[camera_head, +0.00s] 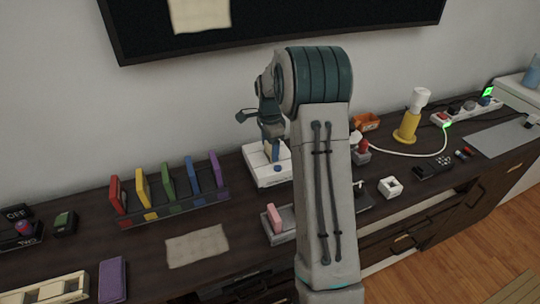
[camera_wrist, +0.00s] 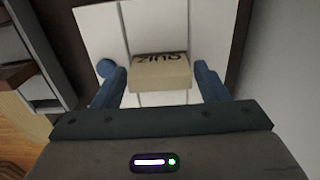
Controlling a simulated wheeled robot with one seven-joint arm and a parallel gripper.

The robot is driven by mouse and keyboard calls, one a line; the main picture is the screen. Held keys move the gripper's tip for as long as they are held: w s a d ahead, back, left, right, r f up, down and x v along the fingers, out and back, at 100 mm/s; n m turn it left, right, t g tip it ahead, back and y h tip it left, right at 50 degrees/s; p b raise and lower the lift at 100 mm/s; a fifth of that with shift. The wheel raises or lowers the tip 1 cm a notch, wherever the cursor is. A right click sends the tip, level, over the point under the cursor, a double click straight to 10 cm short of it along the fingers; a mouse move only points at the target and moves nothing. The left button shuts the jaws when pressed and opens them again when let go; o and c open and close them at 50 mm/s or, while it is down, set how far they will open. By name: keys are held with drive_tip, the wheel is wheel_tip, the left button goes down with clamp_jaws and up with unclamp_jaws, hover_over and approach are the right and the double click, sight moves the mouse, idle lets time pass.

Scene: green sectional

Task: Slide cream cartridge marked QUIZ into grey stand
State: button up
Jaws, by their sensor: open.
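The cream cartridge (camera_wrist: 160,76) marked QUIZ stands upright on a white unit (camera_wrist: 103,25) in the wrist view, its lettering upside down there. My gripper (camera_wrist: 158,84) is open, with one blue finger on each side of the cartridge; I cannot tell whether either finger touches it. In the head view my gripper (camera_head: 273,152) is low over the white unit (camera_head: 265,178), and my arm hides part of it. A low grey stand (camera_head: 275,236) with a pink piece (camera_head: 274,217) is in front, partly behind my arm; I cannot tell whether it has a free slot.
A dark rack (camera_head: 175,207) of several coloured cartridges stands to the left. A pale cloth or sheet (camera_head: 197,246) lies before it. A yellow-based lamp (camera_head: 407,125), a power strip (camera_head: 468,108) and a small white block (camera_head: 390,187) are to the right. The wall is close behind.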

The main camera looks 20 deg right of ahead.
drive_tip(key=shift+f, duration=0.4)
drive_tip(key=shift+c, duration=0.4)
drive_tip(key=c, duration=0.7)
drive_tip(key=shift+o, duration=0.2)
drive_tip(key=shift+r, duration=0.1)
